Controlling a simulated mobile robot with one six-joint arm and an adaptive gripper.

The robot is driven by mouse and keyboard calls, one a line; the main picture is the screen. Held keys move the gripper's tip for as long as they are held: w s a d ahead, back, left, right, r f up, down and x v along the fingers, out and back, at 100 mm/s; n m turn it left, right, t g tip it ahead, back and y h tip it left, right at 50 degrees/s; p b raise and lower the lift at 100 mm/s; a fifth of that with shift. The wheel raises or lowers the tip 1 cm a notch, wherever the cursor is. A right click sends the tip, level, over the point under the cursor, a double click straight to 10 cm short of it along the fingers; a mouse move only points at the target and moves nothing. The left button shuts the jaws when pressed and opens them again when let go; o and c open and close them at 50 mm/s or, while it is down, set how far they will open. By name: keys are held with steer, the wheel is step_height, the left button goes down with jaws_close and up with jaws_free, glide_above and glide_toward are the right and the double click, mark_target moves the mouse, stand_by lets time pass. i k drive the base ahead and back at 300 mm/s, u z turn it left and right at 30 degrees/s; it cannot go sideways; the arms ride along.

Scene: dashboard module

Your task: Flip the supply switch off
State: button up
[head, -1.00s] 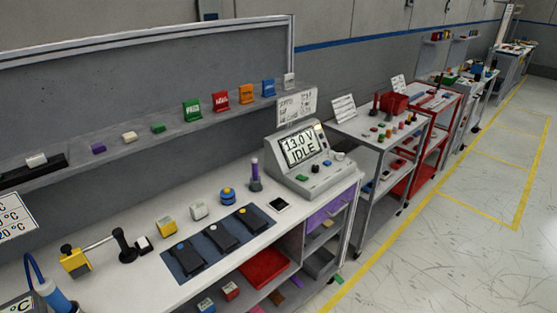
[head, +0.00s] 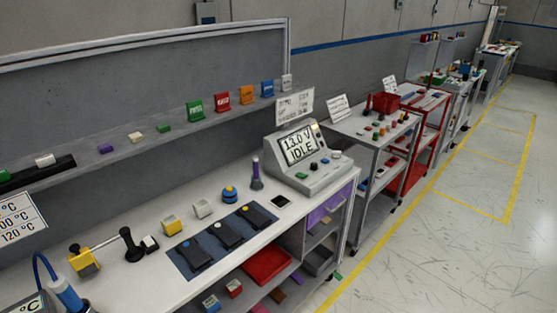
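A grey power supply console (head: 306,160) stands at the right end of the white workbench. Its tilted display (head: 299,147) reads 13.0 V and IDLE. Several small controls sit on its front ledge: a green button (head: 301,175), a dark knob (head: 314,166), a small reddish one (head: 325,160) and a pale knob (head: 336,154). Which of these is the supply switch I cannot tell at this size, nor its position. My gripper is not in view.
A shelf (head: 130,146) with coloured blocks runs behind. Carts stand to the right; the floor (head: 455,240) beyond is clear.

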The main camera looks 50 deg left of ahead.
mark_target(299, 175)
steer(key=u, duration=1.2)
steer(key=k, duration=0.65)
steer(key=u, duration=0.45)
steer(key=i, duration=0.55)
steer(key=z, duration=0.05)
